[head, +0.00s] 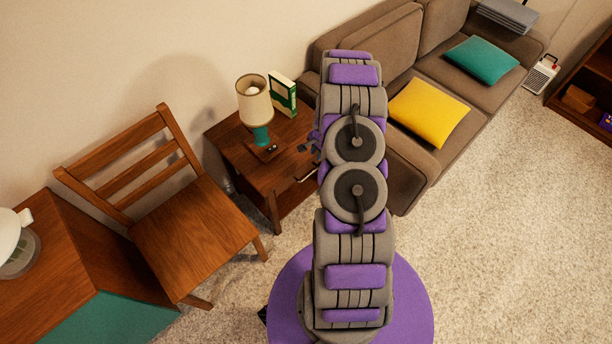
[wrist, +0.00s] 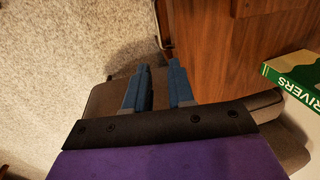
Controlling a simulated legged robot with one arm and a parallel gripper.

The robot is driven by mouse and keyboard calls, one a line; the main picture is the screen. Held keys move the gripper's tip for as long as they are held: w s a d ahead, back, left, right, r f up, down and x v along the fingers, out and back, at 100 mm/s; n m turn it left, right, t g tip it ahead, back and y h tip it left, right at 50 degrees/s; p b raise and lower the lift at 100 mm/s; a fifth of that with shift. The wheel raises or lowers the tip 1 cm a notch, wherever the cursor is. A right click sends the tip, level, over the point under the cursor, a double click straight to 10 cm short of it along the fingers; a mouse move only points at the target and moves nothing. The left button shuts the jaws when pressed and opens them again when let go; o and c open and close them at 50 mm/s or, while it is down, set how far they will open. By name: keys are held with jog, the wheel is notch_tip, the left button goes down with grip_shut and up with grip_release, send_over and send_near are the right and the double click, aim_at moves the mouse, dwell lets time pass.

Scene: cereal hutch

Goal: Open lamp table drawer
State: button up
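The lamp table (head: 238,146) is a brown wooden side table between the chair and the sofa. Its drawer front faces right, partly behind my arm, and the drawer looks shut. A thin metal handle (head: 306,174) sticks out from that front; it also shows at the table's edge in the wrist view (wrist: 163,28). My gripper (head: 308,146) is beside the table's front, close to the handle. In the wrist view its blue fingers (wrist: 159,66) are apart with nothing between them, and their tips are just short of the handle. Contact is not visible.
A lamp (head: 255,104) and a green-and-white book (head: 282,93) stand on the table. A wooden chair (head: 190,235) is left of it. The grey-brown sofa (head: 405,165) is close on the right, behind my arm. Carpet (head: 500,220) is clear at right.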

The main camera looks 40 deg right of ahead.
jog(key=b, duration=0.2)
send_near(312, 173)
jog(key=f+b, duration=0.1)
jog(key=f, duration=0.1)
jog(key=w+f, duration=0.1)
jog(key=f, duration=0.2)
jog(key=f+b, duration=0.1)
jog(key=f, duration=0.2)
jog(key=shift+w+d+b, duration=0.25)
jog(key=shift+w+b, duration=0.05)
jog(key=shift+w, duration=0.05)
jog(key=shift+a+r, duration=0.3)
jog(key=shift+a, duration=0.4)
jog(key=shift+c, duration=0.3)
jog(key=shift+d, duration=0.1)
jog(key=c, duration=0.3)
jog(key=shift+d+f, duration=0.1)
jog(key=shift+d, duration=0.3)
grip_shut()
jog(key=shift+w+a, duration=0.1)
